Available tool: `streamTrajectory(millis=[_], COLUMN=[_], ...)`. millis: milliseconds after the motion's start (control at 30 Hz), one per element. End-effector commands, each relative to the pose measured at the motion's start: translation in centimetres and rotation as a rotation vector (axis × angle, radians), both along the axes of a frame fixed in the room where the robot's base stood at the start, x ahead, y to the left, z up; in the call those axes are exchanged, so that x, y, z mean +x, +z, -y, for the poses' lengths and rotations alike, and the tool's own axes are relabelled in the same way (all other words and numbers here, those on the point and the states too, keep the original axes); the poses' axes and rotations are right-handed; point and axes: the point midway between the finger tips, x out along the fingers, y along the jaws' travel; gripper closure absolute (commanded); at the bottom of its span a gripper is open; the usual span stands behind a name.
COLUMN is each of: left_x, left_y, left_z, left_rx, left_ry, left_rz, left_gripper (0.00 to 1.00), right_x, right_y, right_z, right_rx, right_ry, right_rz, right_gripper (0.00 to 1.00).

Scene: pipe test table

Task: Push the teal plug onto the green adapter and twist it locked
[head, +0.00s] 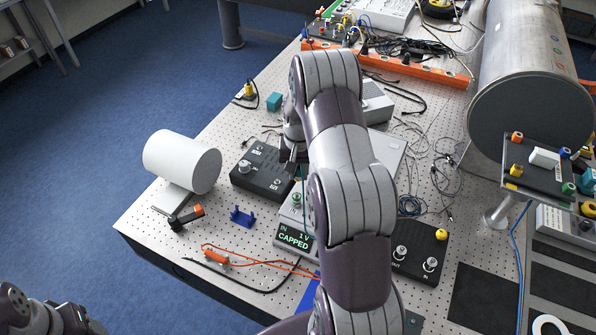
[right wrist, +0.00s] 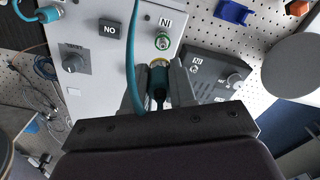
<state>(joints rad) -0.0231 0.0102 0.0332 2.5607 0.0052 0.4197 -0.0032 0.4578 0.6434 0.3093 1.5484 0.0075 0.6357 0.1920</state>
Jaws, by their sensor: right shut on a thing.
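My right gripper (right wrist: 159,84) is shut on the teal plug (right wrist: 158,76), with a metal ring showing at its far end. A teal cable (right wrist: 133,50) runs across the right wrist view by the plug. The green adapter (right wrist: 162,42) sits on the grey box just beyond the plug; the two look apart, with depth hard to judge. In the head view the adapter (head: 297,199) is on the box behind the display, and my right gripper (head: 290,154) is mostly hidden by my arm. My left gripper (head: 78,322) is partly in view at the bottom left, jaws unclear.
A blue bracket (head: 241,216), orange leads (head: 216,258) and a white cylinder (head: 182,161) lie leftward. A connector rack (head: 540,180) stands at right.

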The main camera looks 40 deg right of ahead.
Motion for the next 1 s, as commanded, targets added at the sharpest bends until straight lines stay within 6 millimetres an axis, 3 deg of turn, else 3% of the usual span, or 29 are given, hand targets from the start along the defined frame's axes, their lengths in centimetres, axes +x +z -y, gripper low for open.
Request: streamTrajectory(millis=[267,867,1000], left_x=[0.0,0.0,0.0], left_y=[-0.7,-4.1,-3.8], left_z=[0.0,0.0,0.0], left_rx=[0.000,0.000,0.000], left_ry=[0.000,0.000,0.000], left_rz=[0.000,0.000,0.000], left_gripper=[0.42,0.42,0.42], right_x=[0.0,0.0,0.0], right_y=[-1.0,-5.7,-5.5], right_z=[0.0,-0.1,-0.1], right_rx=[-0.001,0.001,-0.001], right_ry=[-0.001,0.000,0.000], right_rz=[0.001,-0.001,0.001], right_gripper=[1.00,1.00,1.00])
